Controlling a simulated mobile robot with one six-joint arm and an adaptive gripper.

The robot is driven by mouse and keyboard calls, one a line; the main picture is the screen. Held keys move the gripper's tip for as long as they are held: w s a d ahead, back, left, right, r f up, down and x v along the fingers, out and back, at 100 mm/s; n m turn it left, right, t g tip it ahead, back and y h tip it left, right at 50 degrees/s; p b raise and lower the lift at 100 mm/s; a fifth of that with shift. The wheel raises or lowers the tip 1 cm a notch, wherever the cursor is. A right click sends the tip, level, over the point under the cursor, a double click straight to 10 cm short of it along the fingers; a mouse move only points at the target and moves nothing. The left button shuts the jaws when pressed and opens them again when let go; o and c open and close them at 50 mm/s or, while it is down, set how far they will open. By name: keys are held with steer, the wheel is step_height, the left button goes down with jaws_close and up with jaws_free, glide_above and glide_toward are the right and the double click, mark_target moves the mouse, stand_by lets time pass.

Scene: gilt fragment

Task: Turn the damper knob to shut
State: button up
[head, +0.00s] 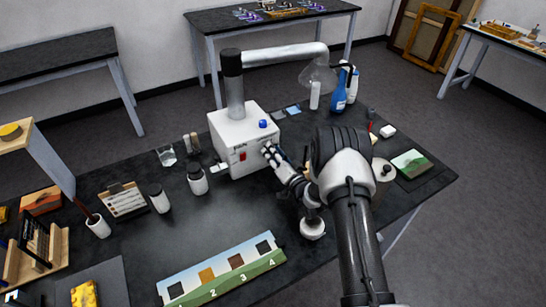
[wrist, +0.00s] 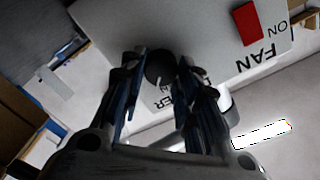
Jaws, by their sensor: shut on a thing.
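The damper knob (wrist: 159,68) is a dark round knob on the front face of a white box (wrist: 200,28). In the wrist view it sits between the two fingers of my gripper (wrist: 160,62), which is shut on it. The lettering below the knob is partly covered by a finger; only its end, "ER", reads clearly.
A red switch (wrist: 246,23) marked FAN and ON is beside the knob. A grey duct (head: 285,54) runs from the box to a clear hood (head: 318,76). A blue bottle (head: 339,92) stands behind my arm. Jars (head: 197,180) stand left of the box; a numbered strip (head: 222,272) lies in front.

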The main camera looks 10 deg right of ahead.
steer(key=m+b, duration=0.3)
steer(key=m, duration=0.5)
steer(key=shift+f+m, duration=0.1)
steer(key=shift+m, duration=0.6)
steer(key=o, duration=1.1)
steer(key=shift+c, duration=0.2)
steer(key=shift+d, duration=0.1)
steer(key=v, duration=1.2)
